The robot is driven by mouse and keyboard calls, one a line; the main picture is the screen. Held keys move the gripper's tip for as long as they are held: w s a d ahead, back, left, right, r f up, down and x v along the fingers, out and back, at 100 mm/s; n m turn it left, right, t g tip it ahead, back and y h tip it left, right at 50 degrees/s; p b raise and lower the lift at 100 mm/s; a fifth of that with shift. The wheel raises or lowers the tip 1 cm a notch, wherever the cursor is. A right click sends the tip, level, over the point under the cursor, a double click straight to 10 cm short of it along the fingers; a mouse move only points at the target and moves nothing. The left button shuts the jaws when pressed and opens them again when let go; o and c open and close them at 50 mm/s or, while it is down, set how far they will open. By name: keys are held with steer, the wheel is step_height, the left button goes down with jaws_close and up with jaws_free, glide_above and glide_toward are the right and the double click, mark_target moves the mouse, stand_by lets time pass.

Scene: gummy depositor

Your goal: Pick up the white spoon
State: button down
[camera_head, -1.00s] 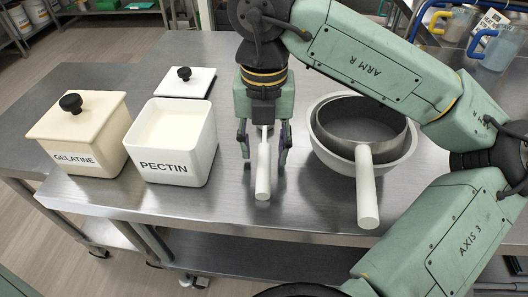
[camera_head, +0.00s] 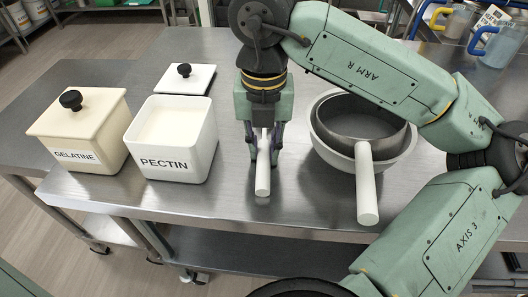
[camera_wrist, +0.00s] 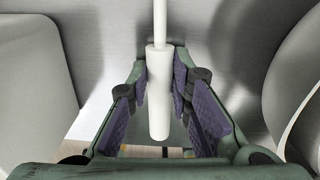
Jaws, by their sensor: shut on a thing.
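The white spoon (camera_head: 263,176) is at the middle of the table, between the pectin box and the pan. Its thick handle points to the table's front edge, and its bowl end is hidden behind my gripper in the head view. My gripper (camera_head: 263,158) points down over it, with one finger on each side. In the wrist view the spoon handle (camera_wrist: 158,95) stands between the purple finger pads of my gripper (camera_wrist: 168,92). The jaws are shut on the spoon. I cannot tell whether the spoon still touches the table.
A white box labelled PECTIN (camera_head: 172,150) holds white powder; its lid (camera_head: 184,79) lies behind it. A lidded cream GELATINE box (camera_head: 78,130) stands further left. Right of my gripper, a grey pan (camera_head: 358,128) sits in a white bowl (camera_head: 318,150), its handle (camera_head: 366,185) pointing forward.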

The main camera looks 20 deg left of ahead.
mark_target(264, 148)
steer(key=shift+r, duration=0.1)
steer(key=shift+r+b, duration=0.3)
steer(key=shift+r, duration=0.35)
step_height(264, 148, up, 2)
steer(key=shift+r+b, duration=0.1)
steer(key=shift+b, duration=0.25)
steer(key=s+r+b, duration=0.1)
steer(key=s+b, duration=0.2)
steer(key=s, duration=1.3)
steer(key=shift+a+r, duration=0.15)
steer(key=shift+a, duration=0.2)
steer(key=c, duration=2)
jaws_free()
jaws_close()
